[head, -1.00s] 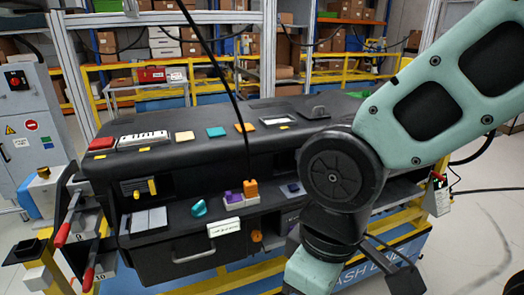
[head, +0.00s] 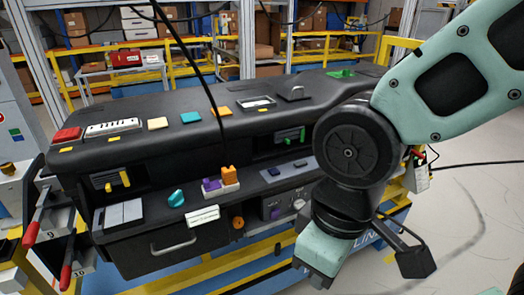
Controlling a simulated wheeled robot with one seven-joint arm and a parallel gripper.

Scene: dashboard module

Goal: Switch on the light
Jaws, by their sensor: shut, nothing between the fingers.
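The black dashboard module (head: 290,110) fills the middle of the head view. Its lower shelf holds a white base with a purple switch (head: 211,185) and a taller orange switch (head: 229,175). A turquoise knob (head: 176,198) is to their left, and an orange round knob (head: 238,223) is below. I cannot tell which control works the light, and no lit lamp is evident.
Along the module's top are a red block (head: 67,135), a white slotted panel (head: 113,127) and coloured pads. Red-handled levers (head: 31,234) stick out at the left. A black cable hangs in front. My arm hides part of the module's right end. Open floor lies at the right.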

